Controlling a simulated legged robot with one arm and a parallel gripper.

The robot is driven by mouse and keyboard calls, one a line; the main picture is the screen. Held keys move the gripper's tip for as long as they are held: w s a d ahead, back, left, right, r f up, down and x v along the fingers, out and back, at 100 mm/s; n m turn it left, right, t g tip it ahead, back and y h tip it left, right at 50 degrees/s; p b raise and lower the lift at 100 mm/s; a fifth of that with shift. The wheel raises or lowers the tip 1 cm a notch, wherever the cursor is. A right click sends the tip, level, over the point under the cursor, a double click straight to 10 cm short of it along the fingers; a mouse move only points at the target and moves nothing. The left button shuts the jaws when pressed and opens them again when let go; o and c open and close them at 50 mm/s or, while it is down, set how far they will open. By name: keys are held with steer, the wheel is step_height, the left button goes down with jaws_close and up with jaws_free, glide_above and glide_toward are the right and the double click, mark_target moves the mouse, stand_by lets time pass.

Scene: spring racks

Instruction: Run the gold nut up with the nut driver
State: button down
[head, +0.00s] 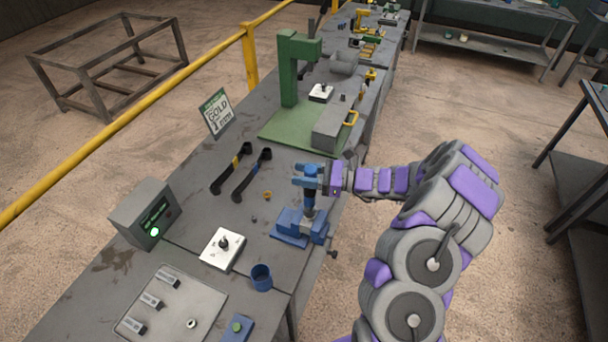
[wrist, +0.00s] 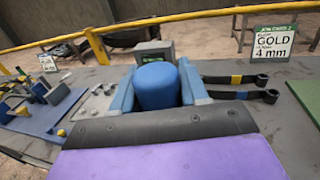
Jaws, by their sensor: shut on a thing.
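My gripper (head: 309,174) is shut on the blue nut driver (head: 310,198), which stands upright over the blue fixture (head: 290,238) near the table's right edge. The driver's lower end meets a grey part on the fixture; any nut under it is hidden. In the wrist view the driver's round blue top (wrist: 157,86) sits between my two blue fingers. A small gold piece (head: 267,195) lies on the table left of the driver; I cannot tell if it is a nut. A sign (head: 216,112) reading GOLD stands at the left; the wrist view shows a GOLD 4 mm card (wrist: 277,45).
Two black wrenches (head: 252,174) lie left of the driver. A white block with a knob (head: 222,250), a blue cup (head: 262,278) and a grey box with a lit green light (head: 145,214) stand nearer. A green press (head: 290,75) and grey block (head: 333,126) stand beyond.

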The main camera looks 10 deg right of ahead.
steer(key=shift+r+p, duration=1.6)
steer(key=shift+r, duration=1.2)
